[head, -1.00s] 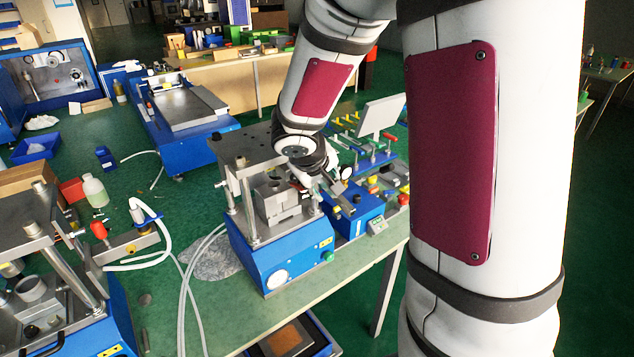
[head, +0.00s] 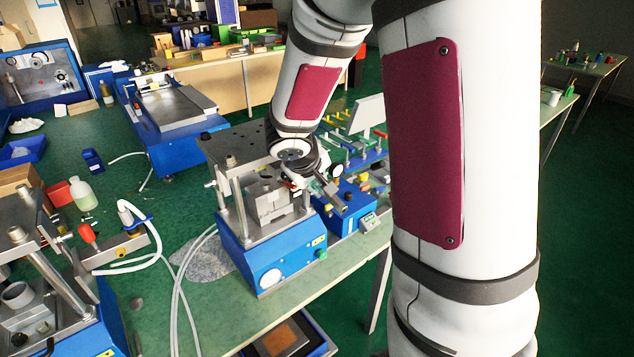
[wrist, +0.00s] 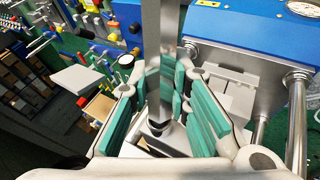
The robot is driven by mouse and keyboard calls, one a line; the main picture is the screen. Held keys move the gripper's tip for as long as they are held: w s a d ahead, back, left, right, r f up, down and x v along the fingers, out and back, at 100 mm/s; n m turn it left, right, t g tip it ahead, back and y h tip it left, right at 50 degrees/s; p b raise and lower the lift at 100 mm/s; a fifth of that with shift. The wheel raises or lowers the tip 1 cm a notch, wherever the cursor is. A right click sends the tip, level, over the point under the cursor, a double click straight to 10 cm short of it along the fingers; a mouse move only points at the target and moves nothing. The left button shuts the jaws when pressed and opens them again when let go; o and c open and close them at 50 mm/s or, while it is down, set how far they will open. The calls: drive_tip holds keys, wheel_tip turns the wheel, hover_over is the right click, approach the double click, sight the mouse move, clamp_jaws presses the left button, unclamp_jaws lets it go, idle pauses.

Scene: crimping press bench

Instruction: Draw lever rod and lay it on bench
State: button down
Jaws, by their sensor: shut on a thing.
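In the wrist view, a straight grey metal bar, which I take as the lever rod (wrist: 160,45), runs between the teal-padded fingers of my gripper (wrist: 172,92). The fingers are closed about it. Its lower end is close to a grey metal part with a dark rounded opening; I cannot tell whether it is inside. In the head view, my gripper (head: 318,184) is at the right side of the press with a blue base (head: 268,262). The rod is hard to make out there, as the gripper and wrist partly hide it.
A second press (head: 45,290) stands at the lower left. White hoses (head: 180,285) run down the green bench (head: 215,320) between them. A bottle (head: 83,194) and a blue machine (head: 165,118) stand further back. A dial gauge (head: 336,171) is close beside my gripper. The bench front is fairly clear.

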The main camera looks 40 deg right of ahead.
sight(336, 196)
drive_tip(key=shift+s, duration=0.1)
drive_tip(key=shift+s+b, duration=0.6)
drive_tip(key=shift+s, duration=0.95)
drive_tip(key=shift+s, duration=0.1)
drive_tip(key=shift+s+d+b, duration=0.1)
drive_tip(key=shift+s+b, duration=0.2)
drive_tip(key=shift+s, duration=1.15)
drive_tip(key=shift+s+p, duration=0.55)
drive_tip(key=shift+s, duration=0.95)
drive_tip(key=shift+s, duration=0.1)
